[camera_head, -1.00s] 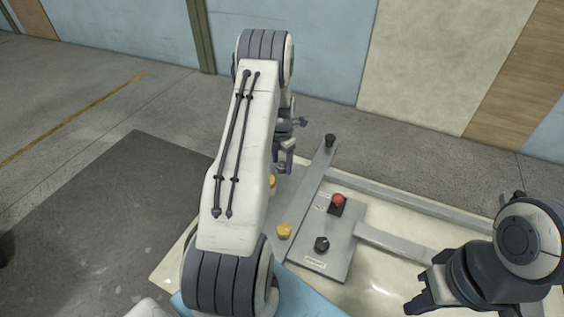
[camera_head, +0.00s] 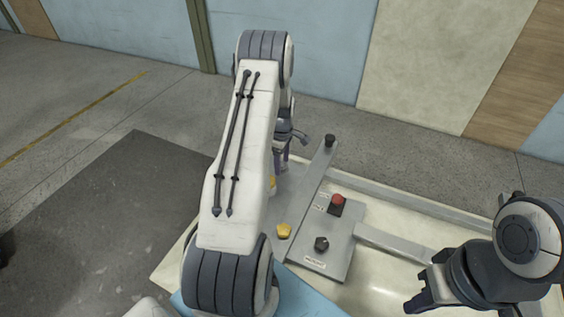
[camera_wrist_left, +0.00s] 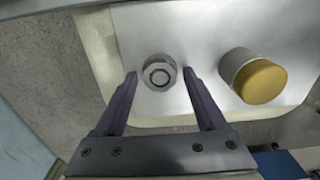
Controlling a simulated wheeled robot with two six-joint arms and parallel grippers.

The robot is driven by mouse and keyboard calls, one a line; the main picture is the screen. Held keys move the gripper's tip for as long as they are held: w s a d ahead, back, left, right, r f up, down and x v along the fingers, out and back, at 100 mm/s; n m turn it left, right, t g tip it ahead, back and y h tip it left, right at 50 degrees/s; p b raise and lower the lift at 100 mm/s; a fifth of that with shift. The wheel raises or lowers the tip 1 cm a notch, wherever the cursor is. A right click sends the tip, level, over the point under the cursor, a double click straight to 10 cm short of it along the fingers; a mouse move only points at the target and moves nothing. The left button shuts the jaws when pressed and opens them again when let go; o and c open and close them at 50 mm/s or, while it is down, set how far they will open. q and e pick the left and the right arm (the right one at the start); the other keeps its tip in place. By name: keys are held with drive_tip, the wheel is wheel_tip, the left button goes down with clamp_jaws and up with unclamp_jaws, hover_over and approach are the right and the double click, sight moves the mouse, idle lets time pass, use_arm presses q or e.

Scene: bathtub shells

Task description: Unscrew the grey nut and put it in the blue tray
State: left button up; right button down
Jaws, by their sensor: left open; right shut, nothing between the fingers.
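The grey nut (camera_wrist_left: 159,72) is a round grey piece with a ring-shaped top on a pale grey plate in the left wrist view. My left gripper (camera_wrist_left: 160,75) is open, with one finger on each side of the nut and visible gaps between. In the head view my left gripper (camera_head: 284,160) is partly hidden behind its own arm, and the nut is hidden there. My right gripper (camera_head: 424,289) is shut and empty at the lower right. A light blue surface (camera_head: 312,291) shows at the bottom of the head view; I cannot tell if it is the blue tray.
A yellow-topped cylinder (camera_wrist_left: 262,82) stands right of the nut, close to my right-hand finger. In the head view a yellow knob (camera_head: 284,231), a red button (camera_head: 338,201) and black knobs (camera_head: 321,243) stand on grey plates over a cream shell (camera_head: 385,287). A dark blue object (camera_wrist_left: 283,165) shows at lower right.

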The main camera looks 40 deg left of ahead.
use_arm(q)
clamp_jaws()
drive_tip(key=n, duration=1.3)
drive_tip(key=shift+o, duration=0.9)
unclamp_jaws()
drive_tip(key=shift+c, duration=0.8)
drive_tip(key=m, duration=1.3)
